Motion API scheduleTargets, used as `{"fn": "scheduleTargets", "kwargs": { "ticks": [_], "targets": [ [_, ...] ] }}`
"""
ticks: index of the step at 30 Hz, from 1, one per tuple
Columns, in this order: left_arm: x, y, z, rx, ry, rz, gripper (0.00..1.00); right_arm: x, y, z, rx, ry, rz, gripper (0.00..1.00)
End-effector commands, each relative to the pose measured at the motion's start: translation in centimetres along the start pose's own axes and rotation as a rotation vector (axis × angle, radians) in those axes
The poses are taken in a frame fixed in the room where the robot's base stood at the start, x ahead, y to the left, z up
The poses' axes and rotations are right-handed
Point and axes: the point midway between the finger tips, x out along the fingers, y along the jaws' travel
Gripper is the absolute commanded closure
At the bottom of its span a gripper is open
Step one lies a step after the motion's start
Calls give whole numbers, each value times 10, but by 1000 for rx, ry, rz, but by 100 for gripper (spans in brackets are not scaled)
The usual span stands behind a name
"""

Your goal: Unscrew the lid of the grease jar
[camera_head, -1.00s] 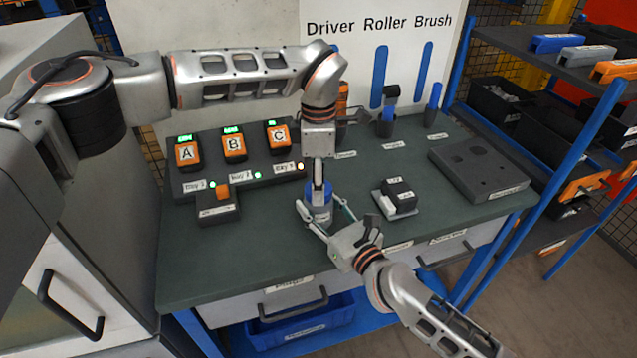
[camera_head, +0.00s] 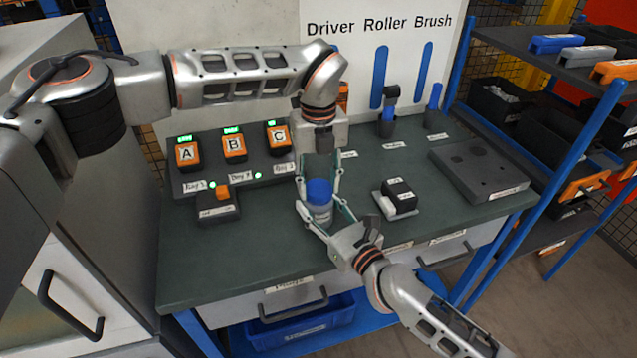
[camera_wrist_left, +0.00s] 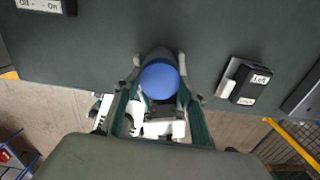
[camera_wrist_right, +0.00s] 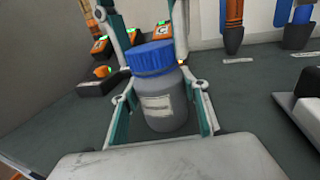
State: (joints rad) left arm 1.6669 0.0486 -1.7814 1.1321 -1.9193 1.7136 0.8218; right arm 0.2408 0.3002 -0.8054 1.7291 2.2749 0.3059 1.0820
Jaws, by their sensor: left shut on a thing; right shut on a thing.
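The grease jar is a small grey jar (camera_head: 321,212) with a pale label and a blue lid (camera_head: 319,190), upright at the bench's middle. My left gripper (camera_head: 319,186) reaches down from above and is shut on the lid, one finger on each side; the lid also shows in the left wrist view (camera_wrist_left: 160,80). My right gripper (camera_head: 325,219) comes from the front right and is shut on the jar body, which shows in the right wrist view (camera_wrist_right: 165,108). There the lid (camera_wrist_right: 150,57) sits on the jar; I see no clear gap.
Left of the jar is a dark console with orange units A, B and C (camera_head: 234,146). A small black block on a light base (camera_head: 398,197) stands right of the jar. A grey block with holes (camera_head: 478,170) lies farther right. The front bench strip is clear.

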Motion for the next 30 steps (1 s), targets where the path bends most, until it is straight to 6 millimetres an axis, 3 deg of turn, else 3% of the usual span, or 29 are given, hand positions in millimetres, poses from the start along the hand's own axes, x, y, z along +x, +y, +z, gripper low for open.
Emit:
{"fn": "scheduleTargets", "kwargs": {
  "ticks": [18, 22, 30],
  "targets": [
    [0, 0, -1, -1106, 3, 2, 85, 0, 0, 0, 0, 0, -1, 100],
    [0, 0, -1, -1219, 3, 2, 85, 0, 0, 0, 0, 0, -1, 100],
    [0, 0, -1, -1213, 3, 2, 85, 0, 0, 0, 0, 0, -1, 100]
  ]
}}
